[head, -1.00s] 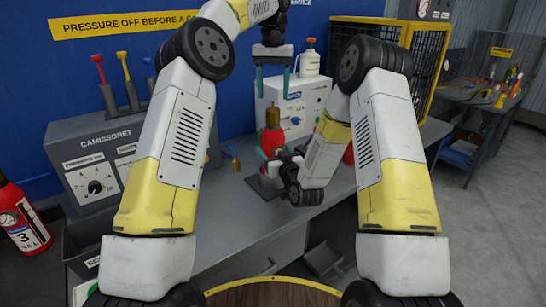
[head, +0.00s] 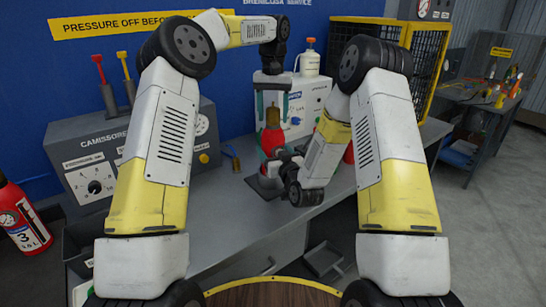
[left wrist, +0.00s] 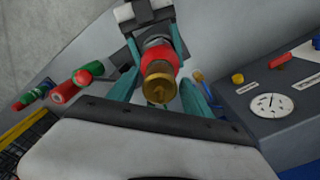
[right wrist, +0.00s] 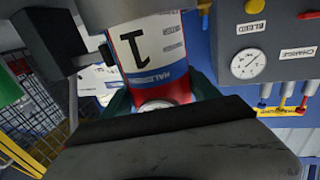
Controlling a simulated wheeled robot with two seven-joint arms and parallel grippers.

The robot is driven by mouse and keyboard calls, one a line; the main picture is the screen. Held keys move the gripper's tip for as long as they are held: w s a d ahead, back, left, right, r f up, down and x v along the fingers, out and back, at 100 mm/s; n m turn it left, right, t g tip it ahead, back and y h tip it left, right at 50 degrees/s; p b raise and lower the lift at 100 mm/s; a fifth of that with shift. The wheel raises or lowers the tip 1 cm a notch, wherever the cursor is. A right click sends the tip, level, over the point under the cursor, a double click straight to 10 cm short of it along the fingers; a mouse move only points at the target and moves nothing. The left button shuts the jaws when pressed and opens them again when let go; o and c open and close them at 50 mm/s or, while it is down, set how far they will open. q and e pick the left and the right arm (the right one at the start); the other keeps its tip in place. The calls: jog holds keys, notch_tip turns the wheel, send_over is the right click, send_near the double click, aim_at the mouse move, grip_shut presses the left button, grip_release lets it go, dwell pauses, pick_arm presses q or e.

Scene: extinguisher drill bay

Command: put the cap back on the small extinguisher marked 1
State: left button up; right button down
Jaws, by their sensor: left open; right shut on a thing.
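The small extinguisher (right wrist: 170,50) is red, with a white label and a black 1 that appears upside down in the right wrist view. It stands upright on the bench. A brass piece that looks like the cap (left wrist: 160,85) is on its red top; I cannot tell how firmly it sits. My left gripper (head: 273,108) points down from above, open, its teal fingers on either side of the brass piece, not closed on it. My right gripper (head: 270,158) is shut on the extinguisher's body from the side. Its fingers also show in the right wrist view (right wrist: 160,100).
A grey control box (head: 120,155) with a dial stands at the left of the bench (head: 235,225). A white cabinet (head: 305,105) with a white bottle (head: 310,63) stands behind. A small blue and yellow item (head: 234,160) is left of the extinguisher. The front bench is clear.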

pick_arm(q)
jog(key=shift+f, duration=0.25)
grip_shut()
jog(key=shift+o, duration=1)
grip_release()
jog(key=shift+r, duration=0.1)
notch_tip(320, 180, up, 10)
jog(key=shift+w+r, duration=0.1)
jog(key=shift+w, duration=0.05)
jog(key=shift+r, duration=0.8)
